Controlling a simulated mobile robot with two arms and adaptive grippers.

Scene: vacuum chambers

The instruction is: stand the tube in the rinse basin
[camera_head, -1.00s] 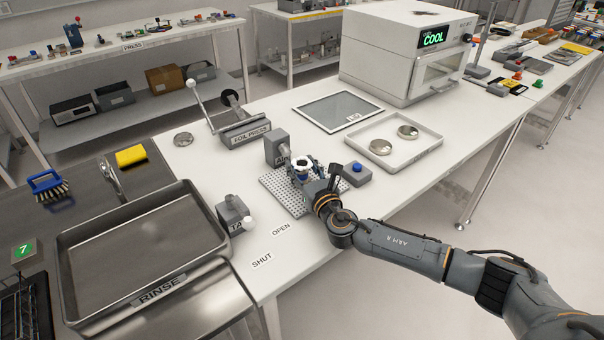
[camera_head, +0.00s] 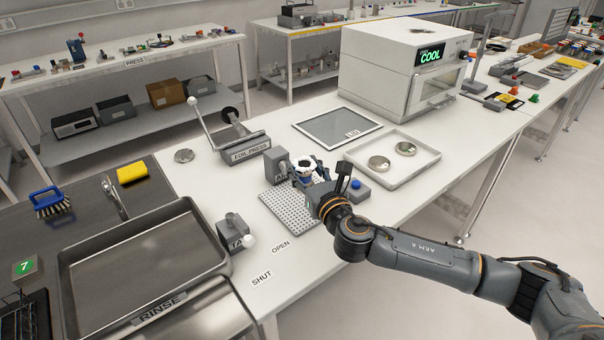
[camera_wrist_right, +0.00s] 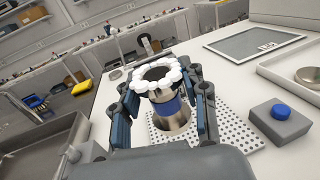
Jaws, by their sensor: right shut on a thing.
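My right gripper (camera_wrist_right: 165,105) is shut on a metal tube (camera_wrist_right: 168,112) with a blue band and a white knobbed ring at its top. The tube stands upright between the fingers; its white ring also shows in the head view (camera_head: 305,164). The gripper (camera_head: 310,178) is over the perforated plate (camera_head: 284,212) on the white bench, beside a grey block. Whether the tube's lower end touches anything is hard to tell. The rinse basin (camera_head: 70,262), a metal tray labelled RINSE, is at the lower left and looks empty. My left gripper is not in view.
A grey valve block (camera_head: 235,232) with a white knob stands between the basin and the plate. A foil press (camera_head: 244,148) is behind the plate. A blue-button box (camera_head: 357,189) and a tray with two discs (camera_head: 378,163) lie to the right. A brush (camera_head: 50,201) and yellow sponge (camera_head: 132,173) lie behind the basin.

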